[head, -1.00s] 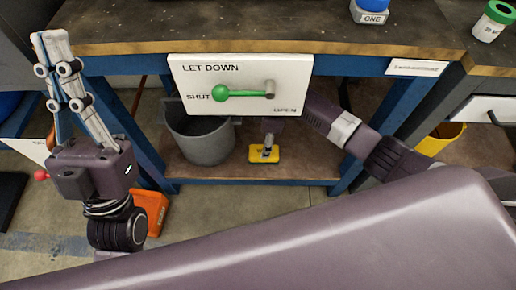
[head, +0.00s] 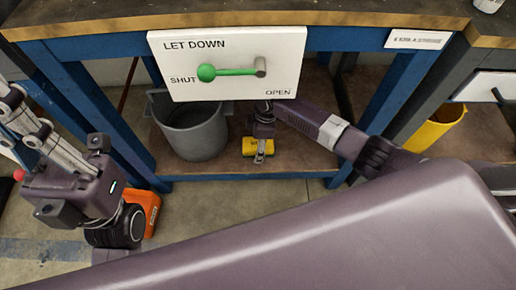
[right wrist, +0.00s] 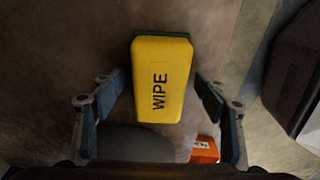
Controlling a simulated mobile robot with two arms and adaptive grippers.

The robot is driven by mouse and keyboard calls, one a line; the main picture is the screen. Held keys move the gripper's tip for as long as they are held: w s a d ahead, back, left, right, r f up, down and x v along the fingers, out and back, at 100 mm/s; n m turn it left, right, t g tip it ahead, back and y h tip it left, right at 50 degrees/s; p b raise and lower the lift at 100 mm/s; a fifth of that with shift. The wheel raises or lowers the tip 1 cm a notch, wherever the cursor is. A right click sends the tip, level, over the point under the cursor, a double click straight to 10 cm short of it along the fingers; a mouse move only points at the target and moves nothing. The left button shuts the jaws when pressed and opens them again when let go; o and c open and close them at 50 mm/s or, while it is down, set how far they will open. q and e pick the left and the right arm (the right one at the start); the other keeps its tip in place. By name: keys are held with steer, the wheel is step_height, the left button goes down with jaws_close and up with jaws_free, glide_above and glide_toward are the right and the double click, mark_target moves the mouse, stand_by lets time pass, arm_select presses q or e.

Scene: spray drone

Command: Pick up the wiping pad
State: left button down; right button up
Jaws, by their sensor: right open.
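The wiping pad is a yellow block marked WIPE with a dark green underside edge, seen in the right wrist view (right wrist: 161,80). In the head view the wiping pad (head: 250,147) lies on the low shelf under the bench, partly covered by my right gripper (head: 261,156). In the right wrist view my right gripper (right wrist: 160,84) is open, with one finger on each side of the pad and visible gaps between. My left gripper (head: 14,108) is at the left edge of the head view, partly cut off, and its opening is unclear.
A grey bucket (head: 192,130) stands on the shelf (head: 222,168), left of the pad. A white LET DOWN panel (head: 200,50) with a green lever (head: 232,71) hangs above. A blue bench leg (head: 385,108) is to the right. An orange object (head: 146,205) is on the floor.

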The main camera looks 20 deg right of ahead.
steer(key=shift+r, duration=0.1)
steer(key=c, duration=1.3)
steer(key=shift+r, duration=0.15)
